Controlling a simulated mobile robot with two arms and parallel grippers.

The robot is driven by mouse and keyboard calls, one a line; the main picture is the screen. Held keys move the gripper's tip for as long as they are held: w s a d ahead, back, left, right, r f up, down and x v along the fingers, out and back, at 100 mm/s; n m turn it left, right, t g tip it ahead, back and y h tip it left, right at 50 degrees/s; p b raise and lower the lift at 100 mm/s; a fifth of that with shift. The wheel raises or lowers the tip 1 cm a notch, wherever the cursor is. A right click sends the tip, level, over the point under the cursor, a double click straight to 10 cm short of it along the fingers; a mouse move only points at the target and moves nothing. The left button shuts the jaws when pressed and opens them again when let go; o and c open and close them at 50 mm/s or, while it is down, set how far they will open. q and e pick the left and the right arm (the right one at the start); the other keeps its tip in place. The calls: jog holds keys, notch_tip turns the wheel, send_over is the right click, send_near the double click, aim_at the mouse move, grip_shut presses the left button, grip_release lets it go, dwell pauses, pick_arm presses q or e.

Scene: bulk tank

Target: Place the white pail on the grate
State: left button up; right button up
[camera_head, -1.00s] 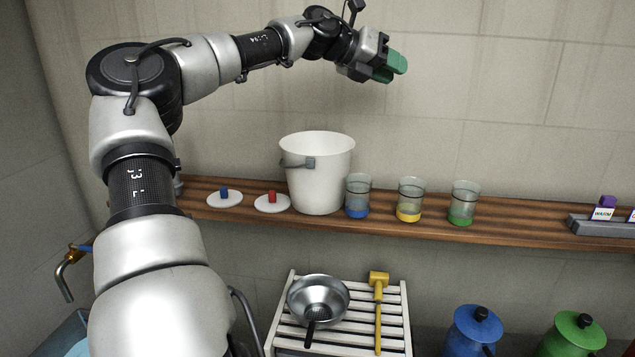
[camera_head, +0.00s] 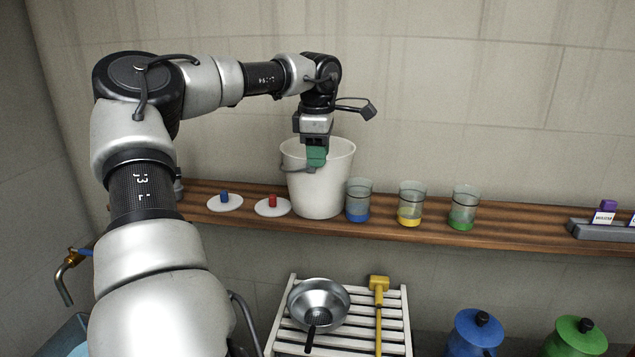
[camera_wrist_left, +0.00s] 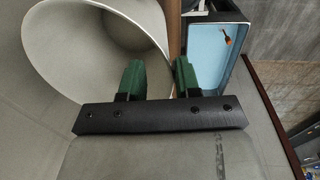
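The white pail (camera_head: 318,195) stands upright on the wooden shelf, and its wide mouth also fills the upper left of the left wrist view (camera_wrist_left: 70,40). My left gripper (camera_head: 317,158) points down at the pail's near rim. In the left wrist view its green fingers (camera_wrist_left: 158,75) are apart, one over the pail's mouth and one outside, with a gap at the rim. I cannot tell whether they touch it. The white slatted grate (camera_head: 395,325) is below the shelf, with a metal strainer (camera_head: 318,303) and a yellow tool (camera_head: 378,300) on it. My right gripper is out of view.
On the shelf (camera_head: 520,232), two white lids (camera_head: 225,203) lie left of the pail. Three glass beakers stand to its right, the blue one (camera_head: 358,200) very close. Blue (camera_head: 473,335) and green (camera_head: 577,340) cans stand at lower right. A brass tap (camera_head: 65,275) is at left.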

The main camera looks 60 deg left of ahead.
aim_at(315, 170)
pick_arm(q)
jog(key=shift+s+a+f, duration=0.1)
jog(key=shift+f, duration=0.15)
jog(key=f+p, duration=0.1)
jog(key=f, duration=0.2)
jog(key=f+p, duration=0.1)
jog(key=shift+s+a+f+p, duration=0.1)
jog(key=shift+a+f+p, duration=0.05)
jog(key=shift+a+p, duration=0.15)
jog(key=shift+f, duration=0.25)
jog(key=shift+r, duration=0.1)
grip_shut()
